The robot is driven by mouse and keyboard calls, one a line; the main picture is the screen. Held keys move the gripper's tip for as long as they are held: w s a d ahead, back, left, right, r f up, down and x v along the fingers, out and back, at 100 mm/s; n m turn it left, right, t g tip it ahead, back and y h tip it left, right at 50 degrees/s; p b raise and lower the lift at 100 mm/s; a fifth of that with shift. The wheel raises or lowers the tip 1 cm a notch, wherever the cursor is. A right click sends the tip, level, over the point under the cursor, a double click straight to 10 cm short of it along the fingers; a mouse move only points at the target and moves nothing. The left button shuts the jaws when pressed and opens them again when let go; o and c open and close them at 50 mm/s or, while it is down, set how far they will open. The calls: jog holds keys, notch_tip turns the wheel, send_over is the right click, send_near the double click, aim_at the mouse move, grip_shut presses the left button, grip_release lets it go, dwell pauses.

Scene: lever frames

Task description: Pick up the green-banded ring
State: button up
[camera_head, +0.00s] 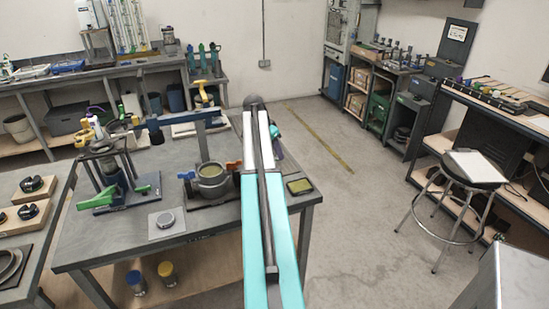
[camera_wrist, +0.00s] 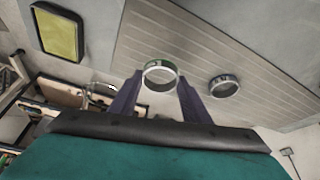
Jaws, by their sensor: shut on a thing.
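The green-banded ring (camera_wrist: 160,65) is a metal ring with a dark green band, in the middle of the wrist view. My gripper (camera_wrist: 158,82) has its two dark purple fingers on either side of the ring, shut on it at the tips. A second metal ring with a dark grey-blue band (camera_wrist: 224,86) is to the right of the fingers, apart from them. In the head view my own arm covers the middle, and I cannot make out the held ring there.
A dark box with a yellow face (camera_wrist: 58,34) is at the upper left of the wrist view; a similar one (camera_head: 299,186) lies at the workbench's (camera_head: 120,245) right corner. A clamped pot (camera_head: 211,180) stands left of my arm. Open floor (camera_head: 350,230) lies to the right.

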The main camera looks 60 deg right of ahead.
notch_tip(320, 180, up, 6)
jog(key=b, duration=0.1)
jog(key=shift+r, duration=0.15)
dwell(0.7)
